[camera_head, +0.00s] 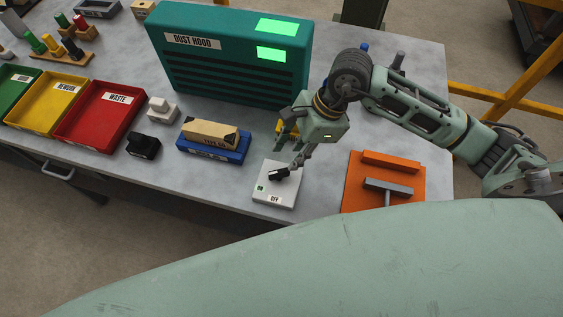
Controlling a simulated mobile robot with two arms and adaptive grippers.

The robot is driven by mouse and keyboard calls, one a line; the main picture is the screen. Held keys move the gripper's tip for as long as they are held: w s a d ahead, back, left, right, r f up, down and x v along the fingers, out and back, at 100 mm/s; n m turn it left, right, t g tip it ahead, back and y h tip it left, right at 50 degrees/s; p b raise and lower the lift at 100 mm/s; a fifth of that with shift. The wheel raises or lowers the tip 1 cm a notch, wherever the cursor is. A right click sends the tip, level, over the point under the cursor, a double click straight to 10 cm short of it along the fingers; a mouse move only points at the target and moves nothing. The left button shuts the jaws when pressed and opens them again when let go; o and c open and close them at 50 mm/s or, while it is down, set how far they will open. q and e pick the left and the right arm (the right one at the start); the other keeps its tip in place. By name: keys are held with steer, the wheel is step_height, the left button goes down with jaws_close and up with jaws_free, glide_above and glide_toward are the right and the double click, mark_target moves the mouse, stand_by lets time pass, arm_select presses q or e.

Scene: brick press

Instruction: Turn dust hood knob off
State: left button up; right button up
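The dust hood (236,62) is a teal box with slatted front and two lit green panels, standing at the back of the table. The knob (278,174) is a small black piece on a white plate (266,195) with an OFF label and a small green mark. My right gripper (297,167) reaches down from the right, with its fingertips at or just beside the knob. My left gripper is not in view.
A blue tray (213,155) holding a tan brick (209,134) lies left of the plate. An orange block (357,184) with a grey T-handle lies to the right. Red (72,136), yellow (22,119) and green bins stand at left. A pale green surface fills the foreground.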

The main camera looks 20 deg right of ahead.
mark_target(280, 171)
steer(key=p+x, duration=0.2)
steer(key=x, duration=0.4)
steer(key=shift+s+a, duration=0.15)
steer(key=shift+a, duration=0.1)
steer(key=shift+a+f, duration=0.2)
steer(key=shift+f, duration=0.3)
jaws_close()
